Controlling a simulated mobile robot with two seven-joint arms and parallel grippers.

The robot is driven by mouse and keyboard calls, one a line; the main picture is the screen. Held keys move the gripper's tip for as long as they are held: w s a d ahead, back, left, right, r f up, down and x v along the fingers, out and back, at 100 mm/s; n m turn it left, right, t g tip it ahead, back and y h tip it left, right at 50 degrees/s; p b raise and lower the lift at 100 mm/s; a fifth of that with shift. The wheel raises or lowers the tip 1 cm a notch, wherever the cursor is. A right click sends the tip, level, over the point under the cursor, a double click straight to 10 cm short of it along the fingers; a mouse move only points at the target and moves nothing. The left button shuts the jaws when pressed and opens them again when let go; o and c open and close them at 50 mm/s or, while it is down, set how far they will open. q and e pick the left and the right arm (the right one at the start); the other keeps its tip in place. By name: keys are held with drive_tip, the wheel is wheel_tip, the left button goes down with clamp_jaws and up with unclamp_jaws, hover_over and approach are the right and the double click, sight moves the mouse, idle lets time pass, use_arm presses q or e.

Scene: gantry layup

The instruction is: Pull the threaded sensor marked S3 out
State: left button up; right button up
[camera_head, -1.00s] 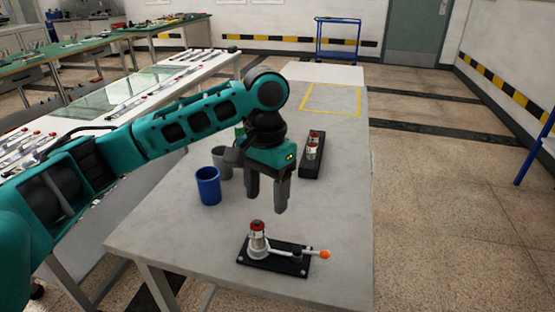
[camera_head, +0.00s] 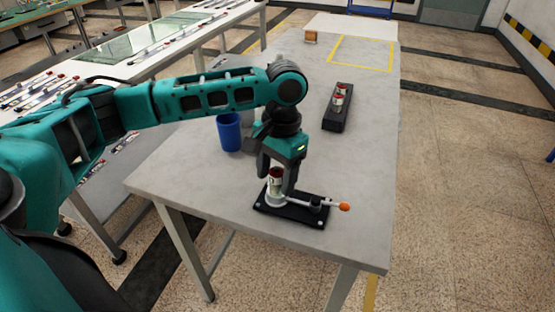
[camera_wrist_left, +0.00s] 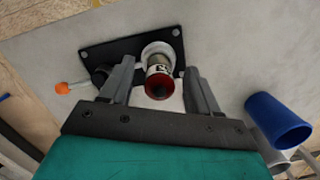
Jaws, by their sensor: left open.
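A sensor with a red top and a metal body (camera_head: 275,182) stands upright in a white ring on a black base plate (camera_head: 295,213). In the left wrist view the sensor (camera_wrist_left: 159,78) shows its red end and a partly readable label; I cannot make out the full marking. My left gripper (camera_head: 279,182) is open and points down at the sensor. In the left wrist view its fingers (camera_wrist_left: 160,85) stand on either side of the sensor, with gaps visible. A lever with an orange knob (camera_head: 344,207) extends right from the plate. My right gripper is not in view.
A blue cup (camera_head: 229,132) stands left of the left gripper, with a grey cup (camera_head: 246,118) partly hidden behind it. A black holder (camera_head: 336,121) with two red-topped sensors lies farther back. A yellow-outlined area (camera_head: 362,53) at the back is empty.

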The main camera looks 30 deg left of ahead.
use_arm(q)
drive_tip(key=shift+f, duration=0.4)
drive_tip(key=shift+c, duration=0.2)
drive_tip(key=shift+r, duration=0.1)
clamp_jaws()
idle(0.5)
